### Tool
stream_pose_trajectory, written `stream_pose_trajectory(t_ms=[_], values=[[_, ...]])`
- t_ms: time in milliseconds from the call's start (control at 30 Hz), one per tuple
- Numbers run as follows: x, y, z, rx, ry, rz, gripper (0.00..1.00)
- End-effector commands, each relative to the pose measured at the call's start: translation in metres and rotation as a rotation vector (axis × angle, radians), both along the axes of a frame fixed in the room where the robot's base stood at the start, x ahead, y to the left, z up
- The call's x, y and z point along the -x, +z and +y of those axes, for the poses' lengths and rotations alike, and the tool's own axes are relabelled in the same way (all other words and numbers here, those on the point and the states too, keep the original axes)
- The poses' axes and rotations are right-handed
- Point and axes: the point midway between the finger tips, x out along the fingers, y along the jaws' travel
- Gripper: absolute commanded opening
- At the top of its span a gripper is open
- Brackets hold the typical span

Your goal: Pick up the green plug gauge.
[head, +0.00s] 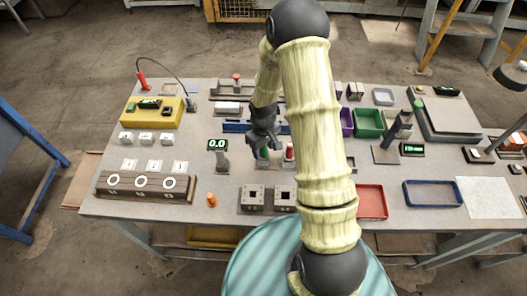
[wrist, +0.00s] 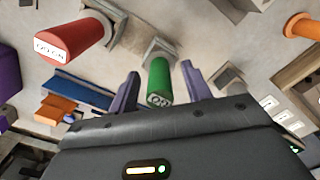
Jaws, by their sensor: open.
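The green plug gauge (wrist: 159,82) stands in a small grey holder, its labelled end facing the wrist camera. My gripper (wrist: 160,78) is open, with one finger on each side of the green gauge. I cannot tell whether either finger touches it. In the head view my gripper (head: 262,143) reaches down over the middle of the bench, and the green gauge (head: 263,154) shows partly beneath it.
A red gauge (wrist: 68,42) stands close beside the green one and also shows in the head view (head: 290,152). A small display (head: 217,145) stands to the left. An orange piece (head: 211,200) and grey blocks (head: 253,197) are nearer the front of the bench (head: 225,215).

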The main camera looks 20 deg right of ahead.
Motion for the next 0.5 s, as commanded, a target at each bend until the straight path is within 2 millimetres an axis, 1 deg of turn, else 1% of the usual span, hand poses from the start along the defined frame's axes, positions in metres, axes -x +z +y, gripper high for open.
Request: stream_pose_trajectory(t_ms=[500], values=[[-0.0004,-0.0004,-0.0001,0.000,0.000,-0.001,0.49]])
